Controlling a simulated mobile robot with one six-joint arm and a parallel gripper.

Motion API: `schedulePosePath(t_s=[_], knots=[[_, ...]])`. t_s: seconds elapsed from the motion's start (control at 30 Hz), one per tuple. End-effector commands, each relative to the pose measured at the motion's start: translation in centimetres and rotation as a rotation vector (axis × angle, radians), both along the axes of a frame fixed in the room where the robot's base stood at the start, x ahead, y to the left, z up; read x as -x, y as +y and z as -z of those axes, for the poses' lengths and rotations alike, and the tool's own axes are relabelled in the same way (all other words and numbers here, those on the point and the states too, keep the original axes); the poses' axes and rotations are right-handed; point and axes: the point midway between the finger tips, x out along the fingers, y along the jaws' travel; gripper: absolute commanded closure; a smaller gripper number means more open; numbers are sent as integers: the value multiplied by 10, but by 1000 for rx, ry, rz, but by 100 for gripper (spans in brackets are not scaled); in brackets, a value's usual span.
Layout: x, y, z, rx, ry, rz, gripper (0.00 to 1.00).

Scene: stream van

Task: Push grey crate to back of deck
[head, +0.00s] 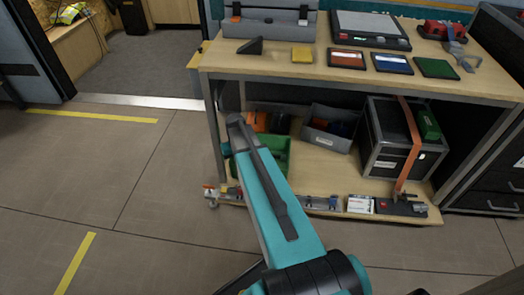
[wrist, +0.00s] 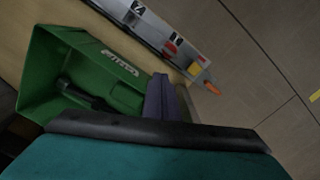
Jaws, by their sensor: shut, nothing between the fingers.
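The grey crate (head: 329,143) sits on the wooden lower deck (head: 330,178) of the bench, tilted in the picture, with dark and blue items inside. It stands between a green crate (head: 281,156) and a black case (head: 388,150). I cannot make out the grey crate in the wrist view. My gripper (wrist: 163,98) is shut and empty, beside the lettered side of the green crate (wrist: 95,75). In the head view my teal arm reaches down in front of the deck, hides my gripper and covers part of the green crate.
An orange strap (head: 411,135) runs over the black case. Small items, including a white box (head: 360,204), line the deck's front edge. The bench top (head: 280,62) overhangs the deck. The floor (head: 150,200) at left is clear.

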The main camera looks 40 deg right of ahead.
Motion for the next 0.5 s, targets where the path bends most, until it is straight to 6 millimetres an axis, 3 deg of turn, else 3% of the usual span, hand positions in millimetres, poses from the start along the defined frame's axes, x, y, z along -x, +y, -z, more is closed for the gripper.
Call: schedulePosePath(t_s=[0.03,0.1,0.27,0.5], knots=[[12,25,7,-4,10,-25,100],[27,52,22,-10,30,-53,100],[61,94,56,-25,82,-92,100],[123,144,102,-45,168,-145,100]])
